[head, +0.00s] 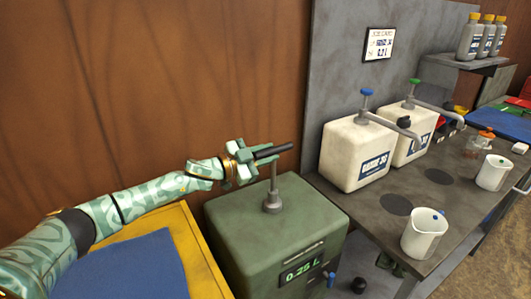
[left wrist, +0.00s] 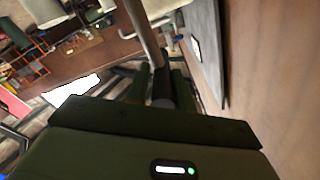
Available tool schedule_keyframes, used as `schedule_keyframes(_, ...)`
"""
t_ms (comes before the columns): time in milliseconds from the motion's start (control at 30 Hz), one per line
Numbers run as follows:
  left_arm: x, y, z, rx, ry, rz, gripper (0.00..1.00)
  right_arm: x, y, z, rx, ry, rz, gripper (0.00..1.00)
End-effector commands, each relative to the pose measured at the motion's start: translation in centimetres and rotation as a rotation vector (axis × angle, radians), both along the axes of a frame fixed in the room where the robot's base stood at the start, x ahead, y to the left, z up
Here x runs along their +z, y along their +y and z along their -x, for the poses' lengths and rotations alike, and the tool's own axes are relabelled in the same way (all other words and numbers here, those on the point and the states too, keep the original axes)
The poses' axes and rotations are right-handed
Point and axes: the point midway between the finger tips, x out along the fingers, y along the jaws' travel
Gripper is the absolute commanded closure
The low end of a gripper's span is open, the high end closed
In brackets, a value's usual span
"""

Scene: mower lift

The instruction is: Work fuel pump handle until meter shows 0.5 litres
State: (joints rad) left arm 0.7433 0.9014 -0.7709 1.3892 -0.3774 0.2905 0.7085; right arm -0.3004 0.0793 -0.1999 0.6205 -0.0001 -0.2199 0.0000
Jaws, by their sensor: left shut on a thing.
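The green fuel pump (head: 270,230) is a box with a metal post on its top and a black handle (head: 273,151) at the post's upper end. Its meter (head: 300,270) reads 0.25 L in green digits. My left gripper (head: 250,160) is shut on the black handle, above the pump box. In the left wrist view the dark handle (left wrist: 163,88) lies between the fingers, with the metal post rising behind it. My right gripper is not in view.
The grey bench (head: 385,215) on the right holds two white canisters (head: 355,153) with pump tops, two white jugs (head: 424,235) and a small jar. A yellow-edged tray (head: 190,240) with a blue mat is left of the pump. A brown wall stands behind.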

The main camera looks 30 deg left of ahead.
Motion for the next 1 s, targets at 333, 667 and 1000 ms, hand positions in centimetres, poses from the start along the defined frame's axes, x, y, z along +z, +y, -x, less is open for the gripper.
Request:
schedule_keyframes(333,0.8,0.4,-0.2,0.009,-0.014,-0.001,0.59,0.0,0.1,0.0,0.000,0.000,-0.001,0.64)
schedule_keyframes(667,0.4,1.0,1.1,0.006,-0.006,0.001,0.59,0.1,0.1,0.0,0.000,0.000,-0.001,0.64)
schedule_keyframes(1000,0.2,5.0,7.9,0.006,-0.004,-0.001,0.59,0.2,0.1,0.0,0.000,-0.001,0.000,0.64)
